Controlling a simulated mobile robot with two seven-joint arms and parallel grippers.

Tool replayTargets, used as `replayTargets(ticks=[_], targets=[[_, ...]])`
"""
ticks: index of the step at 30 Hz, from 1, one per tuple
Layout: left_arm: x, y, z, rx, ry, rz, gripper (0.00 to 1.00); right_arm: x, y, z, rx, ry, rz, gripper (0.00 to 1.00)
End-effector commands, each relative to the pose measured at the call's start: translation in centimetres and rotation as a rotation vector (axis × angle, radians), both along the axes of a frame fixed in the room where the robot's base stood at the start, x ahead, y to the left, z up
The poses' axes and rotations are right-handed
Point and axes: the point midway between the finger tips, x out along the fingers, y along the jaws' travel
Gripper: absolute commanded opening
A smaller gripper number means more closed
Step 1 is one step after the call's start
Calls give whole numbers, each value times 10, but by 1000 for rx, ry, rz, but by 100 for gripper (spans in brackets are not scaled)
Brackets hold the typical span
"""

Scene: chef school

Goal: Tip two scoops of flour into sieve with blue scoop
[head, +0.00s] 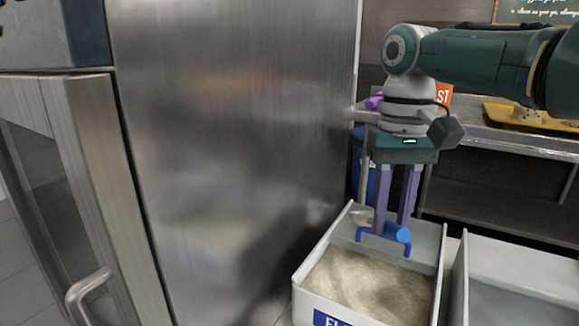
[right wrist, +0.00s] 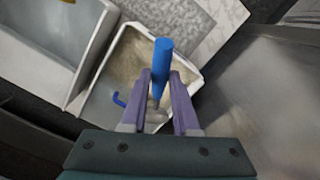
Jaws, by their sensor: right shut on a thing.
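The blue scoop (head: 398,233) is in my right gripper (head: 391,222), which points down over the flour bin. In the right wrist view, the scoop's blue part (right wrist: 162,62) lies between the purple fingers of the gripper (right wrist: 160,90). The fingers are shut on the scoop; how much of its bowl shows is hard to tell. The white bin (head: 442,262) holds pale flour (head: 372,285) and bears a blue label (head: 335,319) that is cut off. The scoop is at the bin's back part, above the flour. The sieve is not recognisable in either view. My left gripper is not in view.
A second white bin (head: 520,257) stands to the right of the flour bin. A tall steel cabinet (head: 230,130) is close on the left. Behind is a steel counter (head: 520,143) with a yellow tray (head: 530,114). A blue container (head: 371,180) stands behind the gripper.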

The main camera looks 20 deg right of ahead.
Motion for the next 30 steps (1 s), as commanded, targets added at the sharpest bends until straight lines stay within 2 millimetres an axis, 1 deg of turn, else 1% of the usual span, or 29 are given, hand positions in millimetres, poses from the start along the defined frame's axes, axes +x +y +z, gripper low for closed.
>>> replayTargets(ticks=[1, 3, 6, 11, 17, 30], targets=[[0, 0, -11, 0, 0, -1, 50, -4, -5, -21, 1, 10, -8, 0], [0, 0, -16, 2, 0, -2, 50, -8, -11, -35, 1, 16, -15, 0], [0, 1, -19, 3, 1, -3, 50, -13, -16, -47, 1, 21, -19, 0], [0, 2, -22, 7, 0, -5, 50, -15, -18, -53, 1, 22, -21, 0], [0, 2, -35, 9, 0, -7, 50, -15, -18, -65, 2, 22, -21, 0], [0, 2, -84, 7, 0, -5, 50, -15, -18, -110, 2, 23, -21, 0]])
